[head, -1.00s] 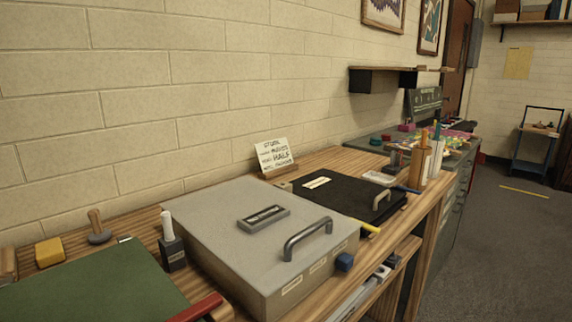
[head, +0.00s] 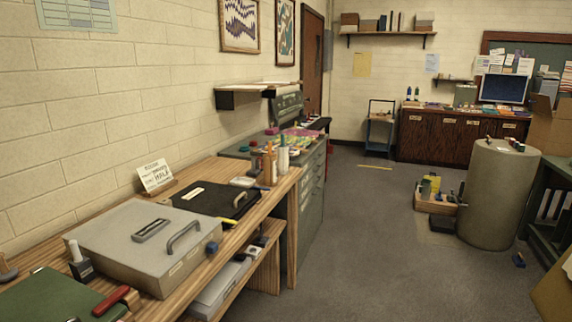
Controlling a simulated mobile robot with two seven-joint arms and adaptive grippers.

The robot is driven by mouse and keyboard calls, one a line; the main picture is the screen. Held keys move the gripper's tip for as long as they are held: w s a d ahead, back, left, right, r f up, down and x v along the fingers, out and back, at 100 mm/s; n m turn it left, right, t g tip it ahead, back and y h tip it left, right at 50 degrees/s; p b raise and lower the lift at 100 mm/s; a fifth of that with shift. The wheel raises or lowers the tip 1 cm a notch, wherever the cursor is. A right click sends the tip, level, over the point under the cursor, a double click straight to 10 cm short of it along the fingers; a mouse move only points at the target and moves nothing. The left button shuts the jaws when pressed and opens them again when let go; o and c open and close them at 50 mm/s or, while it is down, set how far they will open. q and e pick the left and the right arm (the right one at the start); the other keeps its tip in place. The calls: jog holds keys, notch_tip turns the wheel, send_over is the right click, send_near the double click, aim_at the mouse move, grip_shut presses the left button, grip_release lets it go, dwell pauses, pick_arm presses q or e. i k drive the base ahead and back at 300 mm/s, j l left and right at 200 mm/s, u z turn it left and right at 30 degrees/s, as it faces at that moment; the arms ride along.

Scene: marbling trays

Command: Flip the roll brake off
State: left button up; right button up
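I cannot make out a roll brake for certain. A dark block with an upright white lever-like piece (head: 80,262) stands on the wooden bench at the left; its label is too small to read. Beside it is a grey box (head: 110,240) with a curved handle (head: 185,237) and a dark plate on its lid. A green board (head: 45,298) with a red handle (head: 112,301) lies at the lower left. Neither of my grippers is in view.
A wooden bench (head: 226,236) runs along the left wall, with a black case (head: 214,199) and a card (head: 155,175). Grey cabinets (head: 311,188) stand beyond. A large grey cylinder (head: 496,195) and a low crate (head: 434,204) stand on the right. The middle floor is clear.

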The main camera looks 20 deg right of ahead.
aim_at(259, 164)
jog(key=i+l+u, duration=0.1)
jog(key=l, duration=0.7)
jog(key=i+l+u, duration=0.1)
jog(key=i+l, duration=0.15)
jog(key=l, duration=0.6)
jog(key=i+l+u, duration=0.1)
jog(key=l, duration=0.75)
jog(key=i+l+u, duration=0.1)
jog(key=l, duration=0.8)
jog(key=i+l+u, duration=0.1)
jog(key=l, duration=0.75)
